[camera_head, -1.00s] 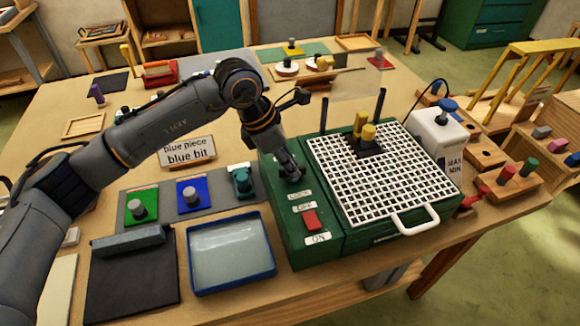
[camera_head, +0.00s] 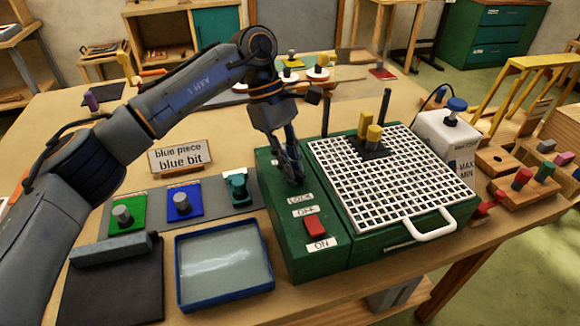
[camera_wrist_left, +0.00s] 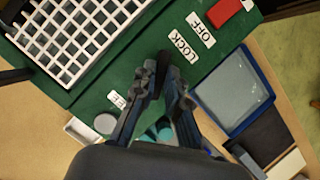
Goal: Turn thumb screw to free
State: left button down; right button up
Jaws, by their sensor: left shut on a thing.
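The green machine box (camera_head: 275,215) carries a LOCK label (camera_head: 300,198), and the wrist view shows LOCK (camera_wrist_left: 183,47) plus a label ending in "EE" (camera_wrist_left: 118,101), partly covered by a finger. My left gripper (camera_head: 292,180) reaches down to the box top, just behind the LOCK label. In the wrist view its fingertips (camera_wrist_left: 163,68) are close together between the two labels. It is shut on the thumb screw, which the fingers almost wholly hide; I cannot tell its angle. My right gripper is not in view.
A red switch (camera_head: 315,226) sits between OFF and ON. A white grid (camera_head: 385,180) with a handle (camera_head: 428,226) lies right of the gripper. A blue tray (camera_head: 225,265), colored pieces (camera_head: 183,203) and a sign (camera_head: 181,158) are on the left. A white tank (camera_head: 447,138) stands right.

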pick_arm(q)
jog(key=m, duration=0.2)
jog(key=shift+w+d+m+g+y, duration=0.1)
jog(key=shift+m+g+y, duration=0.2)
jog(key=shift+g, duration=0.1)
jog(key=shift+r+m+y, duration=0.1)
jog(key=shift+m+y, duration=0.4)
jog(key=shift+m, duration=1.1)
jog(key=c, duration=1.4)
grip_release()
jog(key=shift+o, duration=0.2)
jog(key=v, duration=0.7)
jog(key=shift+w, duration=0.25)
jog(key=shift+r, duration=0.15)
